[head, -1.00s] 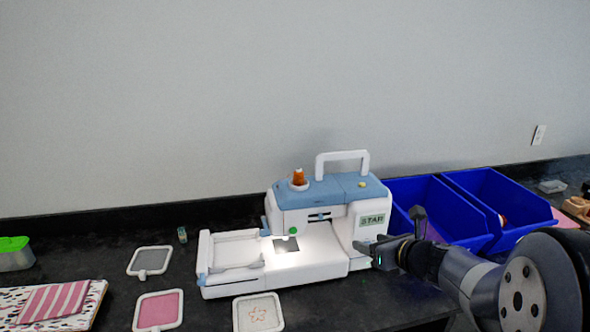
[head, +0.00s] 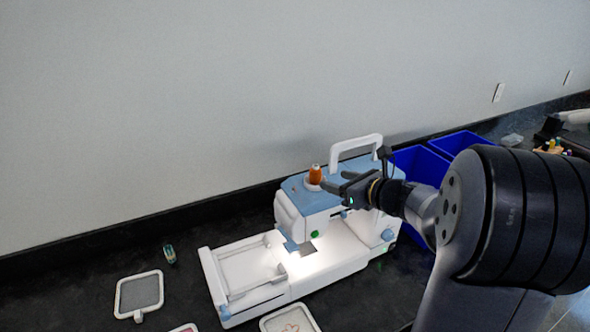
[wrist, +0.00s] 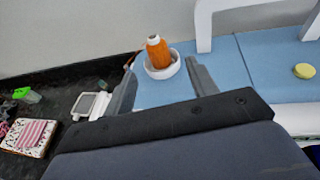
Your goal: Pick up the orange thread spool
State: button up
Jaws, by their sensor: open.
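The orange thread spool (head: 315,174) stands upright in a white round cup on the blue top of the sewing machine (head: 292,188). In the wrist view the spool (wrist: 157,50) with its white tip shows just beyond and between my two fingers. My gripper (head: 332,186) is at the right side of the spool in the head view, above the machine top. In the wrist view my gripper (wrist: 160,88) is open, with nothing between its fingers. The cup (wrist: 162,68) surrounds the spool's base.
The machine's white carry handle (head: 352,150) rises behind and right of the spool. A yellow knob (wrist: 304,71) sits on the machine top. Blue bins (head: 425,165) stand to the right. Small framed hoops (head: 139,294) lie on the dark table at left.

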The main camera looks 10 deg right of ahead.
aim_at(311, 172)
jog(key=x, duration=0.5)
jog(key=shift+w+a+p, duration=0.1)
jog(key=shift+p, duration=0.3)
jog(key=p+x, duration=0.1)
jog(key=x, duration=0.2)
jog(key=shift+w+a+r+p, duration=0.1)
jog(key=shift+w+a+p, duration=0.25)
jog(key=shift+w+a+f, duration=0.3)
jog(key=shift+w, duration=0.3)
jog(key=c, duration=1)
